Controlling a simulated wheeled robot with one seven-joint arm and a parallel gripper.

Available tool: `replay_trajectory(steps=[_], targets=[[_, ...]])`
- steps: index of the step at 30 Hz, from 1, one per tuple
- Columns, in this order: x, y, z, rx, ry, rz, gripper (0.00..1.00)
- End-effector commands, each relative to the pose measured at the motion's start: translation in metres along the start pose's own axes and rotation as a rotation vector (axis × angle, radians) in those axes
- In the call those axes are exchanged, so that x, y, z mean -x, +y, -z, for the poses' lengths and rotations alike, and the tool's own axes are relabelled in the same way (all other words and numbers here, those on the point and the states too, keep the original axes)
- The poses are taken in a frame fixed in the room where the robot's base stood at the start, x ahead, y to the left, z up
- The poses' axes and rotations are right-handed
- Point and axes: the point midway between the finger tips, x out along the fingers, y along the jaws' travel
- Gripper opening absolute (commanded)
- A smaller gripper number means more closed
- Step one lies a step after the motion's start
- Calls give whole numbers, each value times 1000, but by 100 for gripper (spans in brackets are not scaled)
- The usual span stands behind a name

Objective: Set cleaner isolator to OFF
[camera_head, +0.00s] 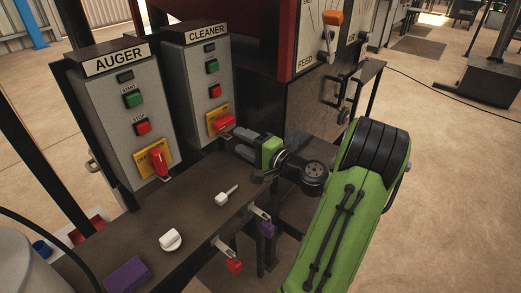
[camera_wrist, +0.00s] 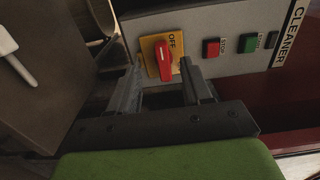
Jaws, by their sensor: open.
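The cleaner control box (camera_head: 199,84) stands upright behind the bench and bears a CLEANER label. Its isolator is a red rotary handle (camera_head: 223,123) on a yellow plate (camera_head: 213,113) low on the box. In the wrist view the red handle (camera_wrist: 163,61) sits on the yellow plate (camera_wrist: 150,53), near the word OFF; the handle's exact setting is hard to tell. My gripper (camera_head: 238,143) is just in front of the handle. In the wrist view its fingers (camera_wrist: 160,82) are apart, one on each side of the handle, with no clear contact. Nothing is held.
The auger box (camera_head: 119,113) with its own red isolator handle (camera_head: 158,162) stands to the left. A white knob (camera_head: 170,240), a white lever (camera_head: 227,196) and a purple block (camera_head: 127,274) are on the bench. Red (camera_head: 233,266) and purple (camera_head: 267,228) padlocks hang at its front edge.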

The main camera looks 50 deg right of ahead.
Motion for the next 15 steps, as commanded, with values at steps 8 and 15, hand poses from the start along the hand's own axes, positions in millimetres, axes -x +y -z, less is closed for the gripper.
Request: replay_trajectory(steps=[8, 15], targets=[[62, -1, 1, 0, 4, -1, 49], [73, 0, 0, 1, -2, -1, 49]])
